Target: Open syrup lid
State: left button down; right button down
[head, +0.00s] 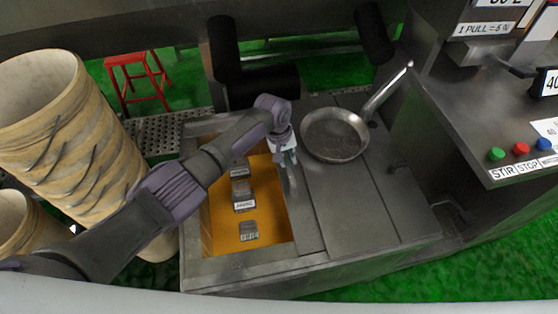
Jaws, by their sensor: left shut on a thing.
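The syrup vat is a grey metal tank (235,273) with orange syrup (220,222) visible in its open left part. The syrup lid (307,222) is a flat grey metal panel to the right of the opening. My left gripper (288,160) is at the lid's left edge, pointing down, and shut on what looks like the lid's handle (291,185). The gripper and wrist hide most of that contact. My left arm crosses over the vat's left wall and the syrup. My right gripper is not in view.
Several small labelled grey blocks (249,231) are in the syrup area. A metal pan (334,135) rests on the flat top right of the lid. Tall beige drums (70,130) stand at left. A control panel with buttons (521,149) is at right. A red stool (138,80) stands behind.

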pick_arm(q)
jog(key=shift+d+r, duration=0.1)
jog(key=c, duration=1.1)
grip_release()
jog(key=shift+o, duration=0.4)
notch_tip(320, 180, up, 12)
jog(key=a, duration=0.2)
jog(key=shift+s+a, duration=0.2)
jog(key=shift+s, duration=0.05)
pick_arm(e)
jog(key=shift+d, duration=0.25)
pick_arm(q)
jog(key=shift+f, duration=0.2)
